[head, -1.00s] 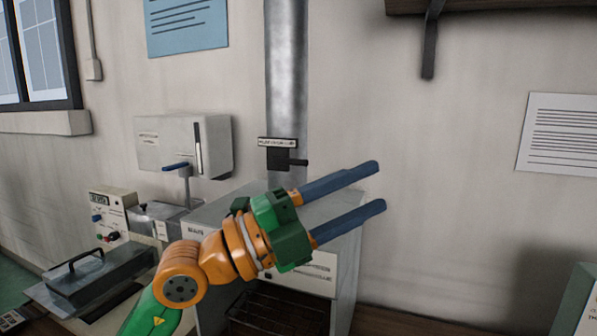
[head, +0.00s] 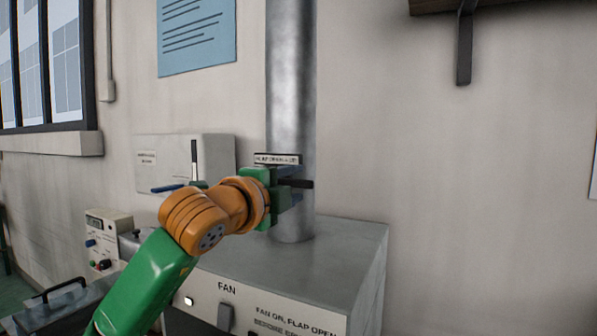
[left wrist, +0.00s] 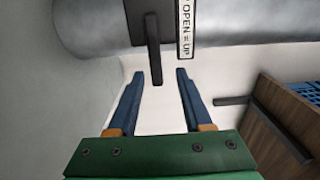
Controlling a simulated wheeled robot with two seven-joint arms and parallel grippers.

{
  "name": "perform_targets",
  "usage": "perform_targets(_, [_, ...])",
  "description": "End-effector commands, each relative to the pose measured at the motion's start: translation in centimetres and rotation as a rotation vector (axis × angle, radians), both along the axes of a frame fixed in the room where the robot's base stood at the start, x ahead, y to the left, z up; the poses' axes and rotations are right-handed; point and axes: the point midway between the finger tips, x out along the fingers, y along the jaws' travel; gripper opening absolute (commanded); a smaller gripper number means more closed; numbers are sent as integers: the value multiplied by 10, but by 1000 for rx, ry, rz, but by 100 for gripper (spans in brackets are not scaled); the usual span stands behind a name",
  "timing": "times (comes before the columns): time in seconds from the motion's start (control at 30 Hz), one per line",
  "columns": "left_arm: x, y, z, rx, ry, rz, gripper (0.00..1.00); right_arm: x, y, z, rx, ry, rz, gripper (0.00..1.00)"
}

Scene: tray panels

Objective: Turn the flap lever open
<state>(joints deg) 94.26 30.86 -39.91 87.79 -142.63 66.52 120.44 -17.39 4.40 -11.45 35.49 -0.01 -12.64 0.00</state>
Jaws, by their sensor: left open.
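The flap lever (head: 299,183) is a dark bar on the grey metal pipe (head: 290,80). It points level to the right, below a small label (head: 277,159). In the left wrist view the lever (left wrist: 153,50) reaches down in the picture, its free end between my two blue fingertips. The label (left wrist: 185,25) there reads "OPEN = UP". My left gripper (left wrist: 160,72) is open, with a gap on both sides of the lever; I cannot tell how deep the lever sits. In the head view the left gripper (head: 288,190) is at the lever, its fingers mostly hidden. My right gripper is not in view.
A grey fan box (head: 330,262) stands under the pipe. A white wall box (head: 170,150) with a blue handle is left of my gripper. A dark shelf bracket (head: 465,45) hangs upper right.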

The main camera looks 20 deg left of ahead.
Motion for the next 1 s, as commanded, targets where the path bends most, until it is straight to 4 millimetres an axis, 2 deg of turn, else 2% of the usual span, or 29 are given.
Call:
perform_targets(0.03, [6, -1, 5, 1, 4, 0, 50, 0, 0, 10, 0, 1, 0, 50])
perform_targets(0.07, [9, -2, 4, 1, 3, -1, 50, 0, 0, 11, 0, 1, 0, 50])
perform_targets(0.33, [13, -3, -1, 1, -1, -2, 50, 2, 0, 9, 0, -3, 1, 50])
perform_targets(0.37, [13, -3, -1, 1, -1, -2, 45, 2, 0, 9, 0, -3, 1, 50])
perform_targets(0.5, [13, -3, -1, 1, -1, -2, 7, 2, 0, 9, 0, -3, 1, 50])
perform_targets(0.53, [13, -3, -1, 1, -1, -2, 0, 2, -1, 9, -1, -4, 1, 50])
perform_targets(1.0, [13, -3, -1, 1, -1, -3, 0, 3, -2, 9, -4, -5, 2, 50])
